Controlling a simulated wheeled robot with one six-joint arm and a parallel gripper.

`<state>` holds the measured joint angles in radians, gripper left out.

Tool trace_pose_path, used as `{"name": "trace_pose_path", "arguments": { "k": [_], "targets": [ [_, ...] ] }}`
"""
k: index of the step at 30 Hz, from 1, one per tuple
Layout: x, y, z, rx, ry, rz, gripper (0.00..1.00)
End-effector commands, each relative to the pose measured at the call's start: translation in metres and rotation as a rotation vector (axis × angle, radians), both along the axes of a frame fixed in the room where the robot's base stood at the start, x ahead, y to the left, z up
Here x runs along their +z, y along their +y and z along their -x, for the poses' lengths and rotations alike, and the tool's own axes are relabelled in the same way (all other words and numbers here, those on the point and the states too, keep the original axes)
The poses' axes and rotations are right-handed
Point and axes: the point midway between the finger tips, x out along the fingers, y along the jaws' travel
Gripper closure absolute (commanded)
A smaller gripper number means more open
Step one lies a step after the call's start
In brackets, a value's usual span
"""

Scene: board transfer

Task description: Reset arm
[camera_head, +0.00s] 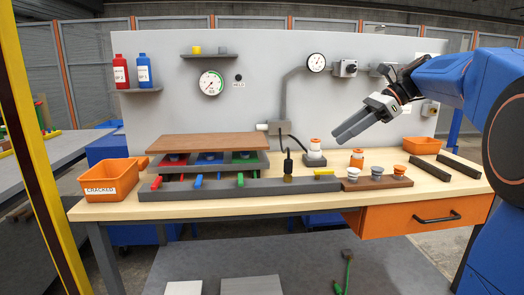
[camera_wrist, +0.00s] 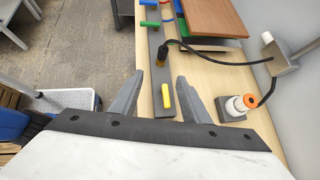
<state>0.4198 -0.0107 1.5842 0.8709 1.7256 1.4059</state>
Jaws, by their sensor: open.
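My gripper (camera_head: 355,127) is above the right half of the workbench (camera_head: 260,208), in front of the grey back panel. It is open and empty, with its fingers pointing down and left. In the wrist view the two spread fingers of my gripper (camera_wrist: 160,97) appear over the bench's front edge. The dark bar between them carries a yellow handle (camera_wrist: 166,96). Nothing is between the fingertips that touches them. My blue arm reaches in from the right.
An orange bin marked CRACKED (camera_head: 112,184) stands at the left end. A brown board (camera_head: 208,142) lies on a stack with coloured pieces. A white and orange cylinder (camera_head: 315,150) and a brown block with knobs (camera_head: 377,182) stand right of centre. A second orange bin (camera_head: 422,146) is behind.

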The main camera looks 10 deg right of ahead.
Motion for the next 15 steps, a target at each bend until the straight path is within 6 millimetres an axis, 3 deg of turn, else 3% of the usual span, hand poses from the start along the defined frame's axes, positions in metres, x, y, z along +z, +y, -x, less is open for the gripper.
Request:
{"name": "trace_pose_path", "arguments": {
  "k": [5,15],
  "targets": [
    [-0.026,0.025,0.037,0.092,-0.107,0.128,0.58],
    [-0.109,0.055,0.132,0.419,-0.383,0.476,0.58]
  ]
}}
